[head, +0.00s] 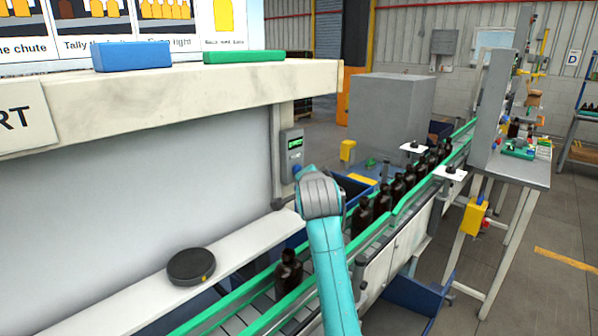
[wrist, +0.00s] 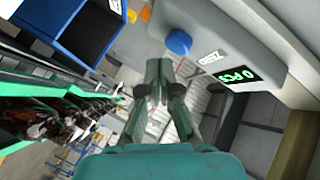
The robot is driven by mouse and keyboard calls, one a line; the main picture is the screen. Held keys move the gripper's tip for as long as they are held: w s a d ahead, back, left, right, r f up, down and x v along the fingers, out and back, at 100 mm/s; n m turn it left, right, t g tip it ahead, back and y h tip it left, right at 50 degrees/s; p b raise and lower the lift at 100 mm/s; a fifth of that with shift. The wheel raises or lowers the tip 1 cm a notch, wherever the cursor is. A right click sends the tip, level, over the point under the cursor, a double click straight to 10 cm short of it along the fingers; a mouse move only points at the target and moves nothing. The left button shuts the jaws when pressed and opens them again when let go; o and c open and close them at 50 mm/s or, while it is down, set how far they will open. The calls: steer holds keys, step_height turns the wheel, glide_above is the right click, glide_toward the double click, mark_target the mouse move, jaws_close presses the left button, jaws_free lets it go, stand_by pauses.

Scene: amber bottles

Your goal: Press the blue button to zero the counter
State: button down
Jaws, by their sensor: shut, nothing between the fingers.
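The counter (head: 293,152) is a grey box on the post under the shelf, with a green-lit display. In the wrist view its display (wrist: 237,77) reads "0 PCS". The round blue button (wrist: 178,42) sits on the counter's face beside a label marked "ZERO" (wrist: 211,58). My gripper (wrist: 160,72) is shut and empty. In the wrist view its fingertips lie below and left of the button, with a visible gap in the picture. In the head view the grey end of my arm (head: 320,195) is just below the counter, and the fingers are hidden.
A conveyor (head: 262,310) with green rails carries several amber bottles (head: 362,217) beside my arm. A round black disc (head: 191,267) lies on the white ledge (head: 130,302). Blue (head: 132,57) and green (head: 243,56) blocks sit on the upper shelf. A blue bin (wrist: 88,32) shows in the wrist view.

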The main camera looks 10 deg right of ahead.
steer(key=shift+s+d, duration=0.1)
steer(key=shift+s+d, duration=0.7)
steer(key=shift+s, duration=0.25)
steer(key=shift+s+d, duration=0.65)
steer(key=shift+s, duration=0.3)
steer(key=shift+s, duration=0.1)
